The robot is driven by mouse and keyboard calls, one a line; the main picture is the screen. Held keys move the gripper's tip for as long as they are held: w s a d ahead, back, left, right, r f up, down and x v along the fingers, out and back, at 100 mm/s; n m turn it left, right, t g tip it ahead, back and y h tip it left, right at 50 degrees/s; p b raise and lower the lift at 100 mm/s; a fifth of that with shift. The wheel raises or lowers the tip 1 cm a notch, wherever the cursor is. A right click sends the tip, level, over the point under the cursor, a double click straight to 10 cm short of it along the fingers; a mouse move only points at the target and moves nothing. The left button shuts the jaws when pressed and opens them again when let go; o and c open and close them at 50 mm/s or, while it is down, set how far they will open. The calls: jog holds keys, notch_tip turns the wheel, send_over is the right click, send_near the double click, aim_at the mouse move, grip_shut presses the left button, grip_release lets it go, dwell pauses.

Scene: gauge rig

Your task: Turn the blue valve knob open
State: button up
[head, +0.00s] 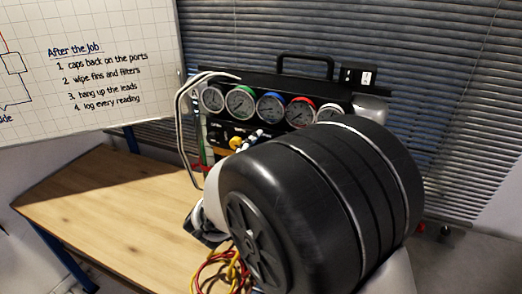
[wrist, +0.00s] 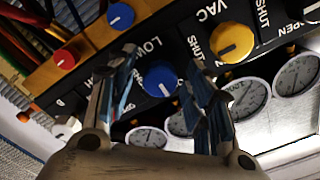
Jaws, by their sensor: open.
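The blue valve knob (wrist: 160,78) is round and sits on the black manifold panel in the wrist view, beside the lettering "LOW". A short pale mark shows on its face. My gripper (wrist: 160,72) is open, with one finger on each side of this knob. A gap shows between the knob and the fingers, though contact at the far side cannot be told. The fingers cover part of the panel lettering around it. In the head view my own dark arm hides the blue knob and most of the panel front.
A yellow knob (wrist: 232,42) by "VAC" and "SHUT" sits close to the right finger. Several gauges (head: 241,101) line the rig's top. The wooden bench (head: 110,205) is clear at left.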

jog(key=v, duration=1.2)
jog(key=w+r+n+g+y, duration=0.1)
jog(key=w+r+n+y, duration=0.25)
jog(key=y, duration=0.25)
jog(key=s+d+f+n+g, duration=0.2)
jog(key=s+d, duration=0.4)
jog(key=s, duration=0.3)
jog(key=s+d+f+n+g, duration=0.3)
jog(key=s+d+n+g, duration=0.1)
jog(key=s+d, duration=0.3)
jog(key=s+d+f+n+g, duration=0.2)
jog(key=s+d+g, duration=0.3)
jog(key=s, duration=0.6)
jog(key=shift+d+f+n, duration=0.3)
jog(key=shift+d+n, duration=0.35)
jog(key=shift+d, duration=0.55)
